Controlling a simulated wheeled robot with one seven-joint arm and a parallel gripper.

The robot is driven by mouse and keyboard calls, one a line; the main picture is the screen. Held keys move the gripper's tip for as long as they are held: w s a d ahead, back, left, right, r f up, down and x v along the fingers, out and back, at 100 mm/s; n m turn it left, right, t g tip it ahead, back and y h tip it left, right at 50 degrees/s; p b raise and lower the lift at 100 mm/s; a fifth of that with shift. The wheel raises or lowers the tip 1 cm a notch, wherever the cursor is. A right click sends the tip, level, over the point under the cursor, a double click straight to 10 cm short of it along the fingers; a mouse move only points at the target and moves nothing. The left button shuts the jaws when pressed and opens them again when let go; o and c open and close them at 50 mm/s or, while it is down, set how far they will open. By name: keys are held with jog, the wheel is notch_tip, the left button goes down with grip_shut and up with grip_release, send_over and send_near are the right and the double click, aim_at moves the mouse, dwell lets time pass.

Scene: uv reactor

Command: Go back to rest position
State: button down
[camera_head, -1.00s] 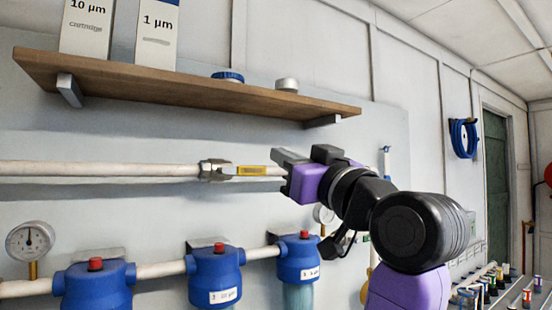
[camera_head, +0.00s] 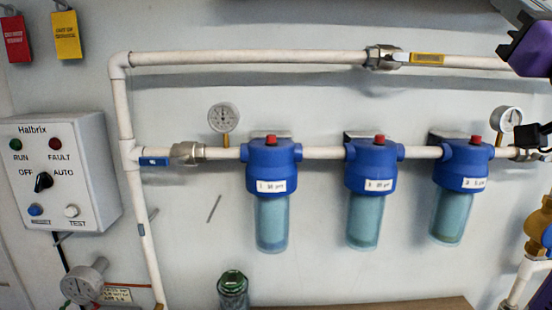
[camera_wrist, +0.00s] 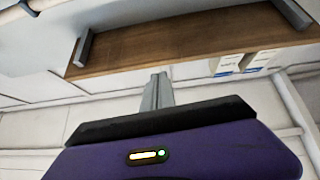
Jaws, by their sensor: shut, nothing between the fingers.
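My gripper (camera_wrist: 158,92) shows in the wrist view with its grey fingers together and nothing between them. The fingers stand out in front of a wooden shelf (camera_wrist: 180,40), apart from it as far as I can tell. In the head view only part of my purple wrist shows at the upper right edge, and the fingertips cannot be made out there.
A pipe with a yellow-handled valve (camera_head: 428,58) runs along the wall above the blue filter housings (camera_head: 272,165). Gauges (camera_head: 224,117) stick out beside them. A control box (camera_head: 62,170) is at left. A green-capped jar (camera_head: 233,287) stands below.

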jog(key=s+a+f+g, duration=0.1)
jog(key=s+f, duration=0.1)
jog(key=f, duration=1)
jog(key=s+a+f+m+h, duration=0.1)
jog(key=s+f, duration=0.1)
jog(key=f, duration=0.9)
jog(key=s+a+f+g, duration=0.1)
jog(key=s+a+f, duration=0.15)
jog(key=f, duration=0.95)
jog(key=s+a+f+g+y, duration=0.1)
jog(key=s+f+g, duration=0.3)
jog(key=s+f, duration=0.8)
jog(key=s+a+f+n+g+y, duration=0.1)
jog(key=s+a+f+g, duration=0.3)
jog(key=s+f, duration=0.9)
jog(key=s, duration=0.5)
jog(key=shift+f, duration=0.2)
jog(key=shift+w, duration=0.15)
